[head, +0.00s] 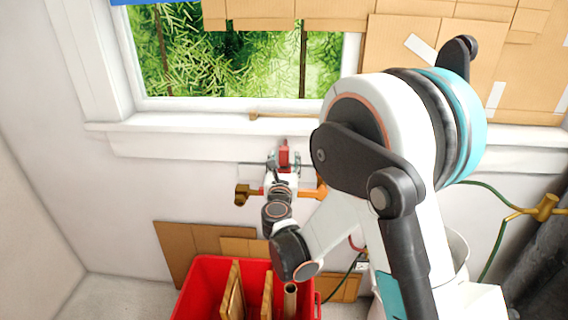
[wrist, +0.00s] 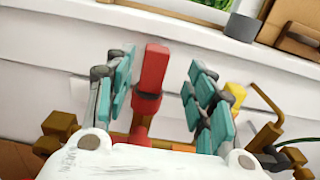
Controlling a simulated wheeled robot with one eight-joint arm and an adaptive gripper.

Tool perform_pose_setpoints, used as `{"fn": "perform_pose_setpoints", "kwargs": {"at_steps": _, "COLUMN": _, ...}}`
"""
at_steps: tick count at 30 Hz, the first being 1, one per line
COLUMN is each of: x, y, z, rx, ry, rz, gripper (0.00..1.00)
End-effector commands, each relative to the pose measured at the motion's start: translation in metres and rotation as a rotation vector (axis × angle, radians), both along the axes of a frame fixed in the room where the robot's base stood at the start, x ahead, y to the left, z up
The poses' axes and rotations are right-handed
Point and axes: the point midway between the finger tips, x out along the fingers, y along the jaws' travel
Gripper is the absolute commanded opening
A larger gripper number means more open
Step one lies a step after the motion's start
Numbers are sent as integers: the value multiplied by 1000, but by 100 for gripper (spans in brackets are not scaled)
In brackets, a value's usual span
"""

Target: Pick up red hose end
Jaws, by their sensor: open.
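The red hose end (wrist: 152,75) stands upright in the wrist view, with a dark band around its middle and a narrower red part below. It also shows small in the head view (head: 284,153), in front of the white wall below the window. My gripper (wrist: 160,62) is open, with its teal-padded fingers on either side of the red hose end. The left finger looks close to it; a clear gap shows on the right. I cannot tell whether any finger touches it. The lower part of the hose end is hidden behind my gripper's white body.
A brass-coloured fitting (head: 242,194) sits left of my gripper, and an orange one (head: 321,187) to its right. The window sill (head: 200,124) juts out above. A red crate (head: 205,285) with wooden pieces stands below. A green hose with a brass valve (head: 545,207) is at far right.

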Motion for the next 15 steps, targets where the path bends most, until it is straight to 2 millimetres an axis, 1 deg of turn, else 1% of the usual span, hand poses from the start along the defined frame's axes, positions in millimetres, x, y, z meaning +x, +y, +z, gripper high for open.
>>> {"fn": "perform_pose_setpoints", "kwargs": {"at_steps": 1, "x": 5, "y": 0, "z": -1, "rx": 0, "ry": 0, "rz": -1, "gripper": 50}}
{"fn": "perform_pose_setpoints", "kwargs": {"at_steps": 8, "x": 20, "y": 0, "z": -3, "rx": -1, "ry": 0, "rz": -1, "gripper": 50}}
{"fn": "perform_pose_setpoints", "kwargs": {"at_steps": 13, "x": 45, "y": 4, "z": -12, "rx": -1, "ry": 0, "rz": -1, "gripper": 50}}
{"fn": "perform_pose_setpoints", "kwargs": {"at_steps": 15, "x": 54, "y": 4, "z": -10, "rx": -2, "ry": 0, "rz": -1, "gripper": 50}}
